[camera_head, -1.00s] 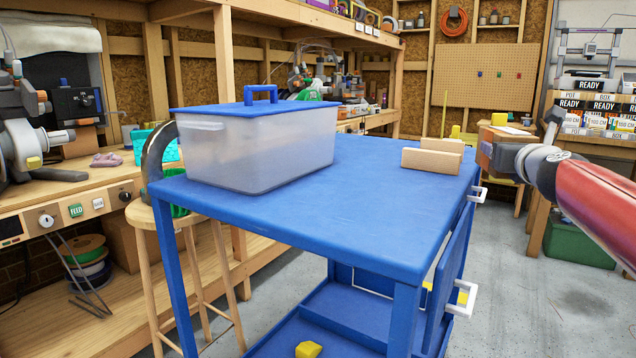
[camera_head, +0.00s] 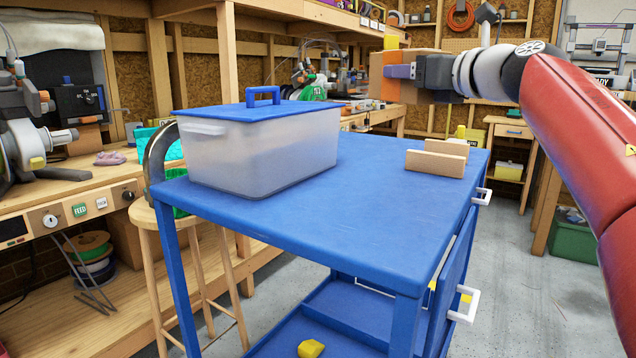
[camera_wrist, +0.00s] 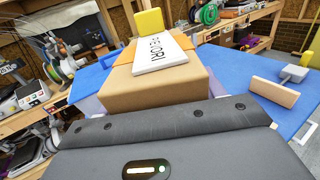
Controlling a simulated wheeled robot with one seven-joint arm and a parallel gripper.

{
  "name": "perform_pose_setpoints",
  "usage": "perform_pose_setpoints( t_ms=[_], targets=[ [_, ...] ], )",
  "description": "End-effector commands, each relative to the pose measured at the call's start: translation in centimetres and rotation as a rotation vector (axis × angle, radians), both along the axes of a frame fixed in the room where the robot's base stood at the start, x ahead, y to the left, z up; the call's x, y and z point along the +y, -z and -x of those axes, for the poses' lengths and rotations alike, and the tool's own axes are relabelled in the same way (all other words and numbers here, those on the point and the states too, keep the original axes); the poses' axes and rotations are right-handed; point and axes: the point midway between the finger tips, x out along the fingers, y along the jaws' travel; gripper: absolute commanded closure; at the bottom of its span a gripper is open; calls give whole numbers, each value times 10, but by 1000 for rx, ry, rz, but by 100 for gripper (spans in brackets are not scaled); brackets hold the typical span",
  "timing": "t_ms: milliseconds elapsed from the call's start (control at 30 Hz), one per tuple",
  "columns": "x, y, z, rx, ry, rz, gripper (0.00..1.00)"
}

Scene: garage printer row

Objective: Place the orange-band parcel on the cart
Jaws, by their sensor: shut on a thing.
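My gripper (camera_head: 400,72) is shut on the orange-band parcel (camera_head: 384,90), a brown box, and holds it in the air above the cart's far right part. In the wrist view the parcel (camera_wrist: 150,88) fills the middle, with its orange band (camera_wrist: 122,57) and a white lettered label (camera_wrist: 165,54). A yellow piece (camera_wrist: 149,23) shows at its far end. The blue cart (camera_head: 330,215) has a flat top, with clear space between the parcel and the top. My gripper's fingers are mostly hidden in the wrist view.
A clear tub (camera_head: 262,150) with a blue lid covers the cart's back left. Two upright wooden pieces (camera_head: 435,163) stand at its right edge. The front and middle of the top are bare. A stool (camera_head: 150,225) stands left, beside the workbench (camera_head: 85,195).

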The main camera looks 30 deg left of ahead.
Motion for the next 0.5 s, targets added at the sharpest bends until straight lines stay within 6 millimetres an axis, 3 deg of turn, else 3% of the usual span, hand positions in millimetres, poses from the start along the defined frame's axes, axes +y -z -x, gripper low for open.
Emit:
perform_pose_setpoints(
  t_ms=[100, 267, 367, 500],
  targets=[
    [13, -15, 22, -4, -64, -1, 71],
    [19, -18, 34, -1, -103, -1, 71],
    [19, -10, 35, 2, -107, -3, 71],
    [19, 16, 35, 4, -104, -1, 71]
  ],
)
